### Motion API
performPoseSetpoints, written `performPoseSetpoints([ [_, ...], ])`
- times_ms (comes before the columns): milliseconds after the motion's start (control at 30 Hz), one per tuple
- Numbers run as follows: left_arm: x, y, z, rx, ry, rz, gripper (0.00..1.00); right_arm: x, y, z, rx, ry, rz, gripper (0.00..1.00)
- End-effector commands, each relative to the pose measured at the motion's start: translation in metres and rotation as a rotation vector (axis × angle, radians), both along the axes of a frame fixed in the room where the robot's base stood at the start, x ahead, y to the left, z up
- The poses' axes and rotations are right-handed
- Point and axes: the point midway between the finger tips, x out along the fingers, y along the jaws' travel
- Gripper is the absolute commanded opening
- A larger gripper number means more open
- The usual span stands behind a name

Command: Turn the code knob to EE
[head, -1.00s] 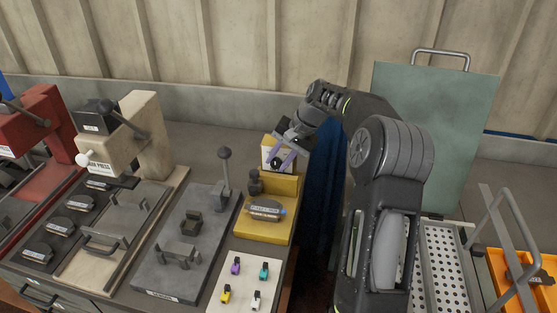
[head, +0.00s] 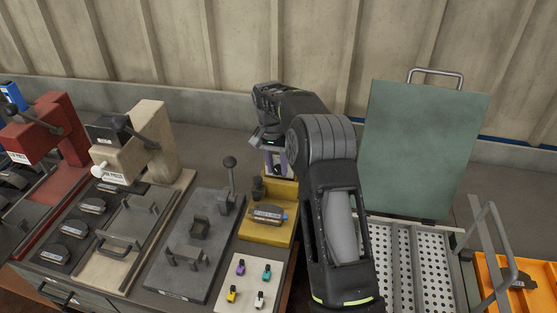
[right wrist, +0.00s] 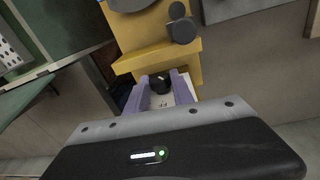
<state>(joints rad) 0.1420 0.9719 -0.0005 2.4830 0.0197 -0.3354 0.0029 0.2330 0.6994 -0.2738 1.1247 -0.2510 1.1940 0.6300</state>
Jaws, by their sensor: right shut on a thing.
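My right gripper (head: 275,166) reaches down at the back of this stand. In the right wrist view, the purple fingers of my right gripper (right wrist: 161,85) are on either side of a small black knob (right wrist: 160,81) and are shut on it. A white dial plate (right wrist: 184,92) shows behind the knob. My left gripper is out of view.
A white board (head: 246,288) with several small coloured pieces is in front of the stand. A grey lever fixture (head: 185,265) and a beige press (head: 150,140) are to the left. A perforated tray (head: 395,260) and a green upright panel (head: 420,150) are to the right.

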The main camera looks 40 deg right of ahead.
Motion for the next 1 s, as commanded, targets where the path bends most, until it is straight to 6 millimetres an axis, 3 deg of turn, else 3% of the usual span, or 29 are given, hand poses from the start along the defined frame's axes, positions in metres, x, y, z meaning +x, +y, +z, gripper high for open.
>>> performPoseSetpoints([
  [400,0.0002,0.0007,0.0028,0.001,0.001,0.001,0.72,0.0037,0.0015,-0.0008,-0.146,0.177,-0.002,0.00],
  [900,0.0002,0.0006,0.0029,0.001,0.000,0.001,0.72,0.0031,0.0013,-0.0008,-0.161,0.199,-0.003,0.00],
  [933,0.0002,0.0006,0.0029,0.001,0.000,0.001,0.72,0.0031,0.0013,-0.0008,-0.161,0.199,-0.003,0.30],
  [1000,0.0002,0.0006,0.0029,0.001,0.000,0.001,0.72,0.0032,0.0015,-0.0010,-0.160,0.199,-0.002,0.36],
])
